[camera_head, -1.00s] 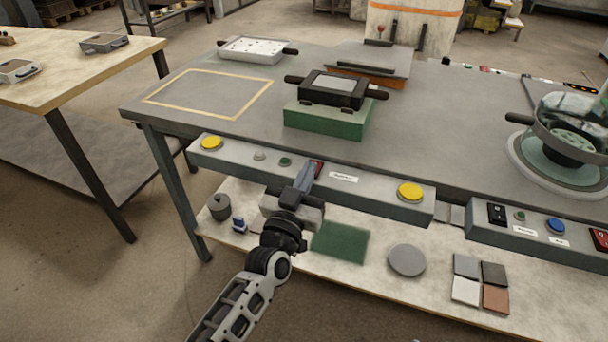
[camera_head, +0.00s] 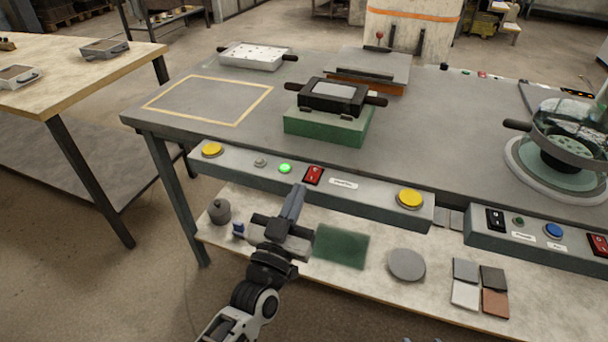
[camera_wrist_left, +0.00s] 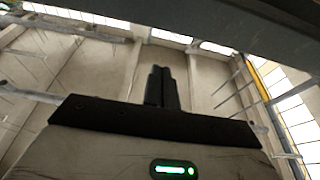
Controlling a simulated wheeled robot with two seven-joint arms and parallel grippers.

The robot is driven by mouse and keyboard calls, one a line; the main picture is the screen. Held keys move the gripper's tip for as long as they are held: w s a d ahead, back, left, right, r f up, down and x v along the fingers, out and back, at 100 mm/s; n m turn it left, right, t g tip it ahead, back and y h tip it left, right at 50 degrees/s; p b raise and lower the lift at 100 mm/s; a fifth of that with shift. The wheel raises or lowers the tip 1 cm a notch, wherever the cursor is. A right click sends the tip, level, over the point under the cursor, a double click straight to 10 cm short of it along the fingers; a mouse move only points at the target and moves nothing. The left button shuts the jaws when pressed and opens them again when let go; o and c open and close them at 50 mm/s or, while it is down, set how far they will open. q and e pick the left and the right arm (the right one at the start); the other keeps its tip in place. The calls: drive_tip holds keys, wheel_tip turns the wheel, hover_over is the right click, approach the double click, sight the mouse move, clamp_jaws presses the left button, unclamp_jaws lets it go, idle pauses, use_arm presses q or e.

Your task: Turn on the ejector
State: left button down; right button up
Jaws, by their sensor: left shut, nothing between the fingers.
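A grey control panel (camera_head: 380,194) runs along the front edge of the table. It carries a red rocker switch (camera_head: 313,175), a green lamp (camera_head: 285,168) that is lit, and a label (camera_head: 343,184) too small to read. A yellow button sits at each end, the left one (camera_head: 212,149) and the right one (camera_head: 410,198). My left gripper (camera_head: 299,188) is shut and empty, just below and in front of the red switch, apart from it. In the left wrist view its closed fingers (camera_wrist_left: 162,88) point up at the ceiling. My right gripper is out of view.
A green block with a black mould (camera_head: 335,95) stands on the table behind the panel. A second panel (camera_head: 540,240) and a glass vessel (camera_head: 570,135) are at the right. The lower shelf (camera_head: 430,285) holds a grey disc and coloured tiles.

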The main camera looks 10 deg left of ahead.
use_arm(q)
drive_tip(key=shift+f+v, duration=0.2)
drive_tip(key=shift+v, duration=0.95)
drive_tip(key=shift+f+v, duration=0.15)
drive_tip(key=shift+v, duration=0.95)
drive_tip(key=shift+w, duration=0.1)
